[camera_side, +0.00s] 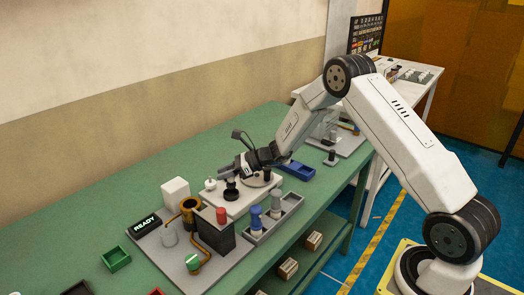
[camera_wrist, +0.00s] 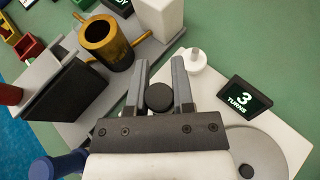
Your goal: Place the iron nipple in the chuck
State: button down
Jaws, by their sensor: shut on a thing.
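My gripper (camera_side: 231,172) is over the white plate in the side view, its fingers pointing left. In the wrist view my gripper (camera_wrist: 159,72) is shut on a dark round piece, which I take to be the iron nipple (camera_wrist: 159,97), seen end-on between the fingers. In the side view a dark, wider cup that looks like the chuck (camera_side: 231,195) stands on the white plate (camera_side: 243,207) just below the fingers. The held nipple seems to be right above it or at its mouth; I cannot tell whether they touch. The chuck is hidden in the wrist view.
A copper cup (camera_wrist: 104,38) and a black block (camera_side: 215,232) stand left. A grey tray (camera_side: 262,236) with blue and grey pieces lies in front.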

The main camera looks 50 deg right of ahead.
jog(key=shift+w+f, duration=0.2)
jog(key=shift+f, duration=1.6)
jog(key=shift+f, duration=0.15)
jog(key=shift+c, duration=2.4)
grip_release()
jog(key=shift+r, duration=0.2)
jog(key=v, duration=1.2)
jog(key=shift+a+f, duration=0.1)
jog(key=shift+f, duration=0.05)
